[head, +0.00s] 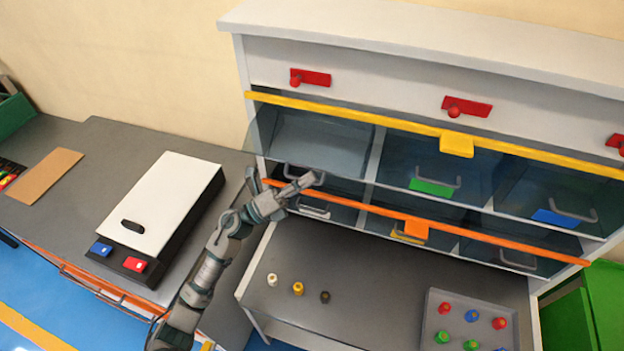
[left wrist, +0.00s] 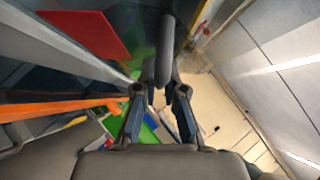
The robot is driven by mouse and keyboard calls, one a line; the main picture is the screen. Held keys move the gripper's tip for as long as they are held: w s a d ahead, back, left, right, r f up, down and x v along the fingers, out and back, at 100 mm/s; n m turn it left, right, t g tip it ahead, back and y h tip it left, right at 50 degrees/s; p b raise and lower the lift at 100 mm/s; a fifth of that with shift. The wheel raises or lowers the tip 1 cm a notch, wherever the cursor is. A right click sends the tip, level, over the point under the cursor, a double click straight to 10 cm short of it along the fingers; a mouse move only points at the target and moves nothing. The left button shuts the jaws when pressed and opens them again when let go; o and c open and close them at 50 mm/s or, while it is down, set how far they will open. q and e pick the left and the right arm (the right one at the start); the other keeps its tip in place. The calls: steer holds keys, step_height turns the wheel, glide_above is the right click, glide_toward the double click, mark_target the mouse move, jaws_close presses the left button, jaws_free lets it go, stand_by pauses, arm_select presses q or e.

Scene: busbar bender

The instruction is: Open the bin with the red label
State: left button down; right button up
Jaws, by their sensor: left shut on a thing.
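My left gripper (head: 304,181) is at the handle (head: 318,175) of the left bin (head: 318,140) in the upper row of clear bins. In the left wrist view the two fingers of my left gripper (left wrist: 160,98) are shut on a dark bar handle (left wrist: 165,45). A red label (left wrist: 88,38) shows on the bin front beside that handle. In the head view this label cannot be made out behind the gripper. My right gripper is not in view.
The upper row also has a green-labelled bin (head: 432,187) and a blue-labelled bin (head: 555,218). An orange rail (head: 480,236) runs below them, a yellow rail (head: 390,125) above. A black-and-white device (head: 160,205) stands left; a tray of coloured knobs (head: 470,322) lies lower right.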

arm_select(q)
steer(key=c, duration=1.5)
jaws_free()
steer(key=shift+w+a+f, duration=0.1)
steer(key=shift+a+f, duration=0.15)
steer(key=shift+f, duration=0.15)
steer(key=shift+a+r, duration=0.1)
steer(key=shift+a, duration=0.35)
steer(key=shift+d, duration=0.25)
steer(key=shift+f, duration=0.2)
steer(key=v, duration=0.7)
steer(key=shift+a, duration=0.45)
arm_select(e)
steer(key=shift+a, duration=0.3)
